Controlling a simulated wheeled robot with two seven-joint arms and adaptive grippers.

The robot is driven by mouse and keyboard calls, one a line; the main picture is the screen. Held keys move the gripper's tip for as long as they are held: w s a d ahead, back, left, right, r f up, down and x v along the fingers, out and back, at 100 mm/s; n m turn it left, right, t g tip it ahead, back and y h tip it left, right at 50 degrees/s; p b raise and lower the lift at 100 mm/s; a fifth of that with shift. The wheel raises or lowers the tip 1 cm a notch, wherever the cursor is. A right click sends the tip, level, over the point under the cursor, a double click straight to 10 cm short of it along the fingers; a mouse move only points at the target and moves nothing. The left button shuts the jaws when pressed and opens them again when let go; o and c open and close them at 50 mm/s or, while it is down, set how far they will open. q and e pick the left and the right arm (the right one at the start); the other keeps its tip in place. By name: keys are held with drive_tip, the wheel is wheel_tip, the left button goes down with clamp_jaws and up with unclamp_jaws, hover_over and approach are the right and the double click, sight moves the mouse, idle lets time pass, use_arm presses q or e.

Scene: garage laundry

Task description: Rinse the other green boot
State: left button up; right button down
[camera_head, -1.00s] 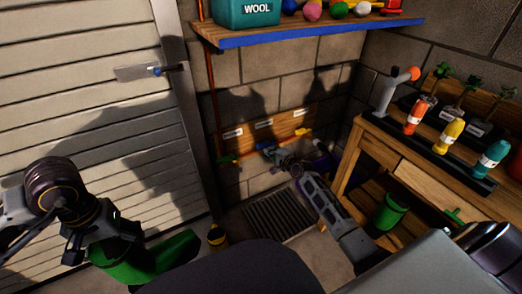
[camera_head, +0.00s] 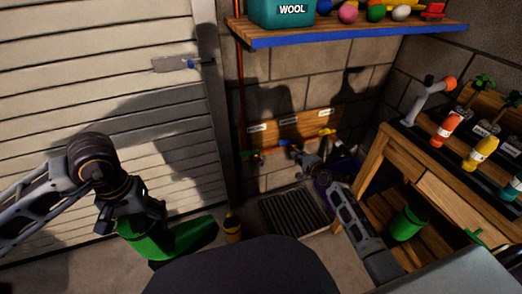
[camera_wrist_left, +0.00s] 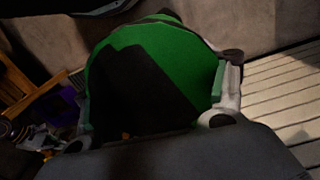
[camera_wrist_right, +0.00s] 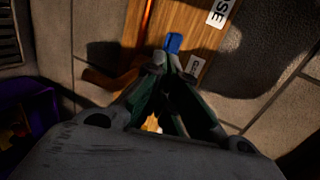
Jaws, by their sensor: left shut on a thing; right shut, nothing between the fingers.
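My left gripper (camera_head: 138,222) is shut on a green boot (camera_head: 178,240), low at the left in front of the slatted door. The boot's toe points right in the head view; its green surface fills the middle of the left wrist view (camera_wrist_left: 185,60). My right gripper (camera_head: 304,160) is shut and empty, by the wall taps. In the right wrist view its fingertips (camera_wrist_right: 172,62) are close to a blue tap handle (camera_wrist_right: 173,42); whether they touch is unclear. A wooden board (camera_head: 305,126) with white labels carries the taps. The floor drain grate (camera_head: 295,214) lies below.
A purple crate (camera_wrist_right: 28,115) is beside the grate. A small yellow-and-black item (camera_head: 233,229) stands between boot and grate. The wooden bench (camera_head: 390,160) on the right holds bottles, with a green container (camera_head: 406,223) beneath. A shelf (camera_head: 350,30) hangs above.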

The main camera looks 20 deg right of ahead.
drive_tip(key=p+v, duration=0.2)
drive_tip(key=v, duration=0.4)
idle(0.3)
drive_tip(key=shift+s+a, duration=0.15)
drive_tip(key=shift+s, duration=0.05)
idle(0.6)
